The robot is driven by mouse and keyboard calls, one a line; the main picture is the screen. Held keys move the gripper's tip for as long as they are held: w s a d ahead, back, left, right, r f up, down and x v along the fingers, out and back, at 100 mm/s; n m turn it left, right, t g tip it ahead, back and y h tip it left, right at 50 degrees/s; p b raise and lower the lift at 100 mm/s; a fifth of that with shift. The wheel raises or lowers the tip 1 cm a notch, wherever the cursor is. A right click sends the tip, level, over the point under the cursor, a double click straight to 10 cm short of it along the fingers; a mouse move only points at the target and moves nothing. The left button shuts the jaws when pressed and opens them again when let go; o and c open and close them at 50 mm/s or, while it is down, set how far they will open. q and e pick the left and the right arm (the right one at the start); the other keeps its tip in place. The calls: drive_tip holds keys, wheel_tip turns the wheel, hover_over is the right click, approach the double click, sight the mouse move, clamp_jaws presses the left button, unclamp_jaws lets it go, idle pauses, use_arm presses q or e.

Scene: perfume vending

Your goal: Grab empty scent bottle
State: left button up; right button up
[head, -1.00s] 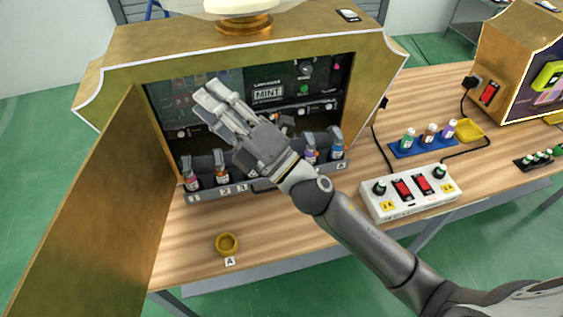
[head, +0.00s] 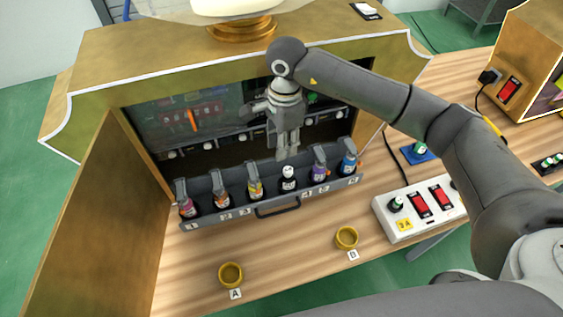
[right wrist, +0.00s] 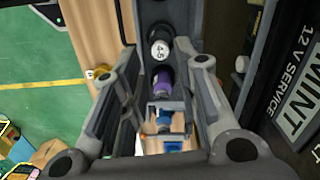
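A row of small bottles stands in the pulled-out grey drawer (head: 240,215): red-orange (head: 187,208), orange (head: 221,199), yellow (head: 254,189), dark with a round white top (head: 288,181), purple (head: 319,172) and blue (head: 348,162). I cannot tell by contents which is empty. My right gripper (head: 287,156) points down just above the white-topped bottle. In the right wrist view, the gripper (right wrist: 158,62) has its fingers apart with nothing clamped; the white-topped bottle (right wrist: 160,48), marked with a number, shows between them, with the purple bottle (right wrist: 163,82) below. My left gripper is not in view.
The gold cabinet's door (head: 95,235) stands open at left. A white switch box (head: 405,226) is at right. The drawer handle (head: 278,208) sticks out in front.

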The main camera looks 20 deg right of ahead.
drive_tip(key=d, duration=0.1)
drive_tip(key=p, duration=0.2)
hover_over(288, 169)
drive_tip(key=f, duration=0.4)
drive_tip(key=shift+s+a+f, duration=0.2)
drive_tip(key=shift+s+f, duration=0.05)
drive_tip(key=shift+f, duration=0.05)
drive_tip(key=shift+w+f, duration=0.1)
drive_tip(key=shift+f, duration=0.2)
drive_tip(key=f+p, duration=0.2)
drive_tip(key=f, duration=0.2)
drive_tip(key=shift+d+f, duration=0.1)
drive_tip(key=shift+d, duration=0.1)
drive_tip(key=shift+w+f, duration=0.1)
drive_tip(key=shift+f, duration=0.25)
drive_tip(key=c, duration=0.4)
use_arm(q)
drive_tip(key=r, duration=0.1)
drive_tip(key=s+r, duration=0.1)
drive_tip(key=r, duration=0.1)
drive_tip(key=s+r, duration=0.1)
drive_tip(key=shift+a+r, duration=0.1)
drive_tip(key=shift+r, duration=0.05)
use_arm(e)
clamp_jaws()
